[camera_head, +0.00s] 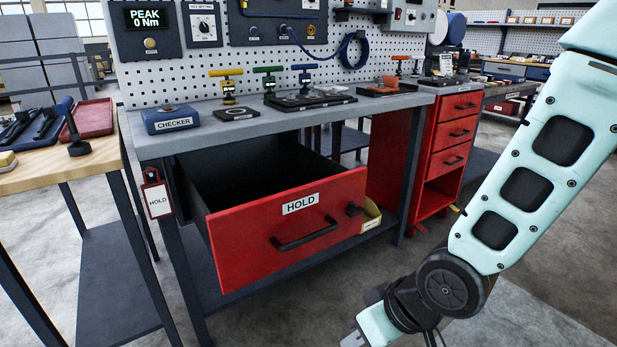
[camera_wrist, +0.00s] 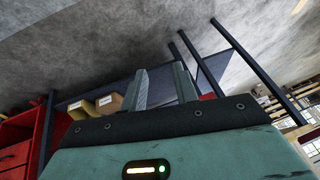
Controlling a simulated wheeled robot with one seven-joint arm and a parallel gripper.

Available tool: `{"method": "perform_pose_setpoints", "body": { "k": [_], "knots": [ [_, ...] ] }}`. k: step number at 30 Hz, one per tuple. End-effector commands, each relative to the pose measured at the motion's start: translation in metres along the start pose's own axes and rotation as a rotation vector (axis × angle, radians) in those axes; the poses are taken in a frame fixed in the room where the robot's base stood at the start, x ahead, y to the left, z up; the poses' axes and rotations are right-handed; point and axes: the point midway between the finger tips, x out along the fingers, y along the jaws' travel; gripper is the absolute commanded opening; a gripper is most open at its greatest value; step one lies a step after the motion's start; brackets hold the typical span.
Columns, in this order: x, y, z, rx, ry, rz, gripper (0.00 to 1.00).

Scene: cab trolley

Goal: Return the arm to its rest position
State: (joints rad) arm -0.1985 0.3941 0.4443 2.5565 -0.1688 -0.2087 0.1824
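My arm (camera_head: 520,190) comes in from the upper right in the head view and reaches down to the bottom edge, in front of the bench and to the right of the open drawer. My gripper (camera_wrist: 162,84) shows in the wrist view with its two fingers apart and nothing between them. It is clear of any object, with the floor and a dark shelf beyond it. In the head view the fingertips are out of frame at the bottom.
The red HOLD drawer (camera_head: 290,225) is pulled out, its visible inside empty. A bench (camera_head: 300,116) carries a blue checker (camera_head: 170,119) and tools. A red drawer cabinet (camera_head: 455,133) stands right of it. A wooden table (camera_head: 60,172) is left. Floor at lower right is open.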

Motion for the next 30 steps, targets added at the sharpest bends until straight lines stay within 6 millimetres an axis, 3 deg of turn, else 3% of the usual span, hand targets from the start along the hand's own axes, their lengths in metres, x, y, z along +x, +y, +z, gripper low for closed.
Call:
{"method": "perform_pose_setpoints", "body": {
  "k": [1, 6, 17, 30],
  "knots": [
    [-0.017, -0.002, 0.003, -0.029, -0.039, 0.041, 0.3],
    [-0.065, -0.01, 0.027, -0.069, -0.192, 0.123, 0.3],
    [-0.144, -0.041, 0.074, -0.101, -0.405, 0.147, 0.3],
    [-0.235, -0.06, 0.029, -0.094, -0.405, 0.148, 0.3]
  ]
}}
